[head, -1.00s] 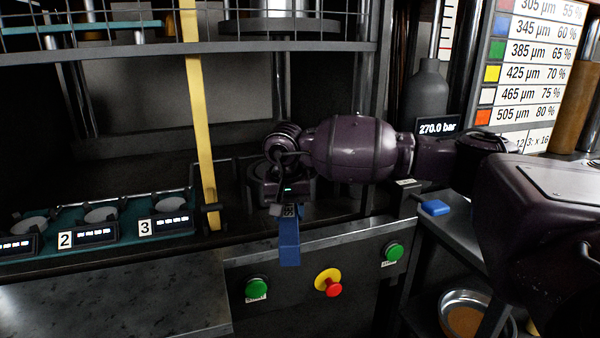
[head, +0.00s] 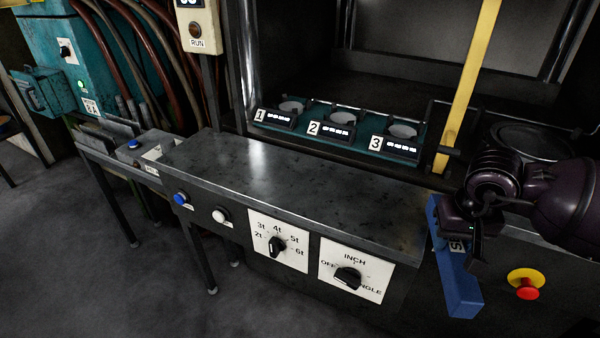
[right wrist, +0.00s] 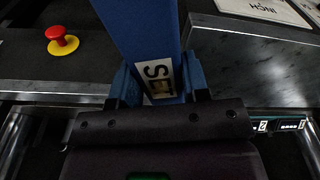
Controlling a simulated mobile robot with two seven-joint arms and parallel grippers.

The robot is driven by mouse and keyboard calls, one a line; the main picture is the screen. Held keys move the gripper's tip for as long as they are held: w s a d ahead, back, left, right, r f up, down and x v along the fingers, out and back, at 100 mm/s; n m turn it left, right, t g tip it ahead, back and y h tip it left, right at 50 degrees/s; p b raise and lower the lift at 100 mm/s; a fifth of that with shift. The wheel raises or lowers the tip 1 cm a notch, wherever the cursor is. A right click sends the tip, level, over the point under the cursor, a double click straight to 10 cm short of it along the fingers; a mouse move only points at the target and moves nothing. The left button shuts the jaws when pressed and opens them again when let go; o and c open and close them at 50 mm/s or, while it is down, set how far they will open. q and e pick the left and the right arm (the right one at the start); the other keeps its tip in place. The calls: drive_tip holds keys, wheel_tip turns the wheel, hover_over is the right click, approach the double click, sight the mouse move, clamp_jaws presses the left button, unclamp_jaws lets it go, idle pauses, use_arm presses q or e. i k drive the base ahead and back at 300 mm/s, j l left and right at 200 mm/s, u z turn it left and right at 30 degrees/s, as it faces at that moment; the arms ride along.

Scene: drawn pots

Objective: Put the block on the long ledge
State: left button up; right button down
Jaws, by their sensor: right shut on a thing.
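The block (head: 460,290) is a long blue bar with a white "SET" label. In the head view it hangs at the right end of the long ledge. My right gripper (head: 458,228) is shut on it; the right wrist view shows the block (right wrist: 140,35) between the two jaws (right wrist: 158,88). The long ledge (head: 290,185) is a dark, scuffed metal shelf running across the middle of the head view, its top bare. I cannot tell whether the block touches the ledge's end. My left gripper is not in view.
Behind the ledge stands a teal rack (head: 340,130) with numbered cups, and a yellow upright bar (head: 465,90). Knobs (head: 348,278) and buttons stick out of the ledge's front face. A red stop button (head: 526,288) is right of the block. A small side table (head: 150,145) stands left.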

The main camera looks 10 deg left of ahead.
sight(319, 186)
drive_tip(key=i+j+z, duration=0.25)
drive_tip(key=j, duration=0.85)
drive_tip(key=i+j+z, duration=0.25)
drive_tip(key=j, duration=0.9)
drive_tip(key=j+z, duration=0.2)
drive_tip(key=j, duration=0.95)
